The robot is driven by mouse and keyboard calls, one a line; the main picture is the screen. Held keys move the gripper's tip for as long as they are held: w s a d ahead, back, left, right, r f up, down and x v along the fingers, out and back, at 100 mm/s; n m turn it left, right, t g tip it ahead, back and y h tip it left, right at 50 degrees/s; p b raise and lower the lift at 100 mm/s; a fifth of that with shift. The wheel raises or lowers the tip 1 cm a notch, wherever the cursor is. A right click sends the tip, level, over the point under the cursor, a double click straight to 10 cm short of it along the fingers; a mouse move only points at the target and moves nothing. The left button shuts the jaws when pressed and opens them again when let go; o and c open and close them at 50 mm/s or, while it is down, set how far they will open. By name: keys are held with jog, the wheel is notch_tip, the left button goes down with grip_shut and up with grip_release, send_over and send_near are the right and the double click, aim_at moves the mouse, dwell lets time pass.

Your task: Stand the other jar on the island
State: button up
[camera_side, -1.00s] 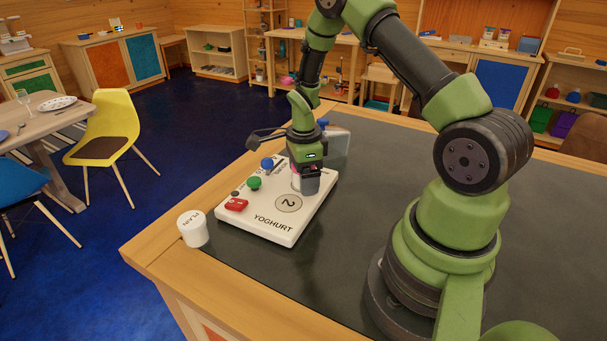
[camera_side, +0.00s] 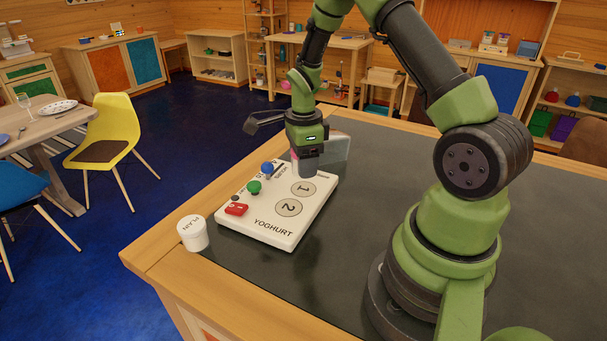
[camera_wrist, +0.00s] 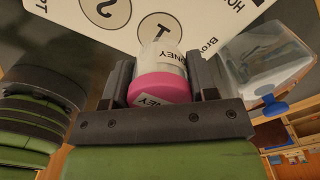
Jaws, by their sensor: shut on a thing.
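My gripper (camera_side: 306,170) is shut on a jar with a pink lid, above the far end of the yoghurt maker. In the wrist view the jar (camera_wrist: 163,52) is pale, with its pink lid (camera_wrist: 160,88) between the two fingers; its label is partly cut off and ends in "NEY". In the side view the fingers hide most of it. The other jar (camera_side: 193,234), white and marked "PLAIN", stands upright on the island's dark top (camera_side: 222,266), left of the machine.
The white yoghurt maker (camera_side: 268,232) has round spots marked 1 and 2, a red switch (camera_side: 236,209), and green and blue knobs. A clear container (camera_side: 337,149) stands just behind my gripper. The island top is free right of the machine, before my base.

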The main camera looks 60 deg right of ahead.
notch_tip(320, 180, up, 4)
jog(key=shift+f, duration=0.15)
jog(key=shift+w+a+r+n, duration=0.3)
jog(key=shift+a+r+n, duration=0.3)
jog(key=shift+a+r, duration=0.1)
jog(key=w+a+f+n, duration=0.1)
jog(key=a+n, duration=0.9)
jog(key=a, duration=0.2)
jog(key=n, duration=0.7)
send_over(242, 268)
notch_tip(242, 268, down, 7)
jog(key=shift+s+r, duration=0.1)
jog(key=shift+f, duration=2.3)
jog(key=shift+f, duration=0.1)
jog(key=o, duration=1)
